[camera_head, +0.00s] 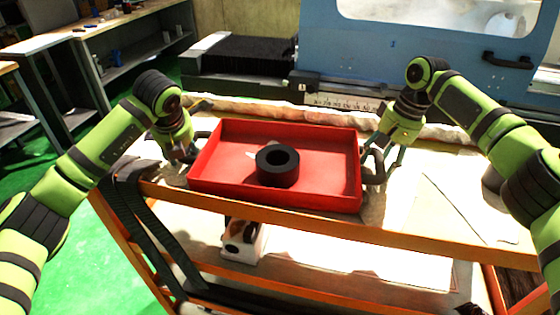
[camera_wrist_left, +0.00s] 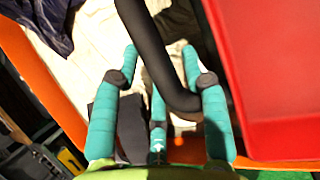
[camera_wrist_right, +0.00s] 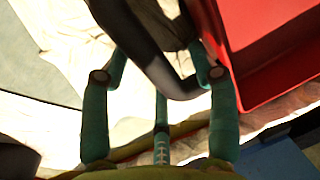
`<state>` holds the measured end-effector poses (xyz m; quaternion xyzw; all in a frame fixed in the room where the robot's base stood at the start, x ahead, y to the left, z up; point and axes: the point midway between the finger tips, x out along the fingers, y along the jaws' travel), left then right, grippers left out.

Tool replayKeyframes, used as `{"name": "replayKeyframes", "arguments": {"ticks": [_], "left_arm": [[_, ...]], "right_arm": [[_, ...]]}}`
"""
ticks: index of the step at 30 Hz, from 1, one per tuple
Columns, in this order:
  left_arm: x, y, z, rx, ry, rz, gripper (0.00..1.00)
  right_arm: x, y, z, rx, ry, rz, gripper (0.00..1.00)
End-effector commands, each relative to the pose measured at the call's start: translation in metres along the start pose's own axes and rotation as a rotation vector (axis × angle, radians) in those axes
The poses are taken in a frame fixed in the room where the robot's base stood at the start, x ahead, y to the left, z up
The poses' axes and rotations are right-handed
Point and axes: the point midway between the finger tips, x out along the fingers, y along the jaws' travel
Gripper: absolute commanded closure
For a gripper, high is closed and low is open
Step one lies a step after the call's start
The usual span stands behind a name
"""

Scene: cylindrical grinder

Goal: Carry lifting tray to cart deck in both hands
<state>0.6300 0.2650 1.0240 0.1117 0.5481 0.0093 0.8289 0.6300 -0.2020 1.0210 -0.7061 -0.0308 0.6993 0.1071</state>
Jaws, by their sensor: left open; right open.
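The red lifting tray (camera_head: 225,172) appears level and seems to rest on the pale deck of the orange-framed cart (camera_head: 420,215). A thick black ring (camera_head: 278,168) lies inside the tray. My left gripper (camera_head: 188,153) is open at the tray's left end. In the left wrist view its spread fingers (camera_wrist_left: 162,62) stand on either side of the dark left handle (camera_wrist_left: 150,50). My right gripper (camera_head: 378,152) is open at the right end. In the right wrist view its fingers (camera_wrist_right: 160,65) straddle the dark right handle (camera_wrist_right: 145,45). Contact with the handles cannot be told.
The blue grinder (camera_head: 400,50) stands behind the cart, with a ruler-like scale along its front. A white and dark object (camera_head: 242,240) sits on the shelf below the tray. Workbenches (camera_head: 60,40) stand at the far left. Green floor (camera_head: 95,240) lies open to the left.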

Motion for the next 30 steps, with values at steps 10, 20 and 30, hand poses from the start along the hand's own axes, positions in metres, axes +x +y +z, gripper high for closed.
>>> {"name": "replayKeyframes", "arguments": {"ticks": [10,20,30], "left_arm": [[0.0,0.0,0.0,0.0,0.0,0.0,1.0],[-0.004,0.001,0.003,-0.002,-0.01,0.0,1.0],[-0.011,0.003,0.006,-0.002,-0.009,-0.001,1.0]], "right_arm": [[0.0,0.0,0.0,0.0,0.0,-0.001,0.92],[-0.004,-0.002,-0.001,-0.002,0.006,-0.005,1.0],[-0.012,-0.004,-0.001,-0.001,0.005,-0.005,1.0]]}}
